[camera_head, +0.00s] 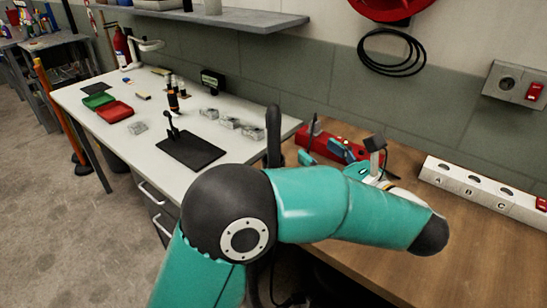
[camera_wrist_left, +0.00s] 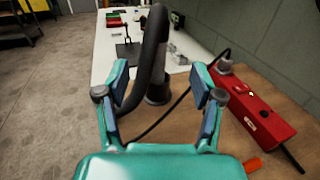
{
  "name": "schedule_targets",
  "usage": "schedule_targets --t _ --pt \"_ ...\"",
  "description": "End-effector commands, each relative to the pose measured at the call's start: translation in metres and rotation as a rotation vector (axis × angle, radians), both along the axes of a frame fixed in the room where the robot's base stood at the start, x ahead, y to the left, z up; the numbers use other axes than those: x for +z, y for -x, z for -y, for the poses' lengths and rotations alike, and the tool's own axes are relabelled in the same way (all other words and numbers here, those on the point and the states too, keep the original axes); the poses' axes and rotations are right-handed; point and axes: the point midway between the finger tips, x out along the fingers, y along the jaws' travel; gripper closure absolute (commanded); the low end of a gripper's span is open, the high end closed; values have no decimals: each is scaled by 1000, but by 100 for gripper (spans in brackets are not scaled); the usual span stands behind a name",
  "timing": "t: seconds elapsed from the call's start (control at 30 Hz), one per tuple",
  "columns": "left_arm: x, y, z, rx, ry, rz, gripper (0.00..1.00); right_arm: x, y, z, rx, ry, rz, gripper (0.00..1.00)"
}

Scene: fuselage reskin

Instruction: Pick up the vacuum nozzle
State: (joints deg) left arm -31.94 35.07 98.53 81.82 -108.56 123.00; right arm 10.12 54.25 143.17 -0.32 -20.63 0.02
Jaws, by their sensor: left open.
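The vacuum nozzle (camera_head: 273,138) is a dark curved tube standing upright at the left end of the wooden bench. Its lower part is hidden behind my left arm in the head view. In the left wrist view the nozzle (camera_wrist_left: 157,50) bends over at the top and rises from a dark round base. My left gripper (camera_head: 318,152) is open and empty, to the right of the nozzle. In the left wrist view the gripper (camera_wrist_left: 158,80) has its two blue-padded fingers apart, with the nozzle showing between and beyond them. My right gripper is not in view.
A red box (camera_wrist_left: 252,105) with a black cable lies beside the right finger. A white strip marked A, B, C (camera_head: 480,187) lies on the bench (camera_head: 440,245). The white table (camera_head: 75,97) beyond holds trays, a black stand and small parts.

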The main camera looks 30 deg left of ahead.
Motion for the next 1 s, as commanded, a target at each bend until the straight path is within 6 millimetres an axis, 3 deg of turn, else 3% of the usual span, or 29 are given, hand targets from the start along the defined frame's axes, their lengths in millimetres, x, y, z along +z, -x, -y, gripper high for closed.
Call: schedule_targets --t 0.03,0.17,0.63,1.0 --pt "-9 0 -1 0 0 0 33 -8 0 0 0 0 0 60" --pt "-8 -4 -11 2 0 1 33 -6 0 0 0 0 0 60" --pt "-6 -39 -94 3 1 0 33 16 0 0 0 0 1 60" --pt "-6 -50 -121 0 0 -1 33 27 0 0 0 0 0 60"
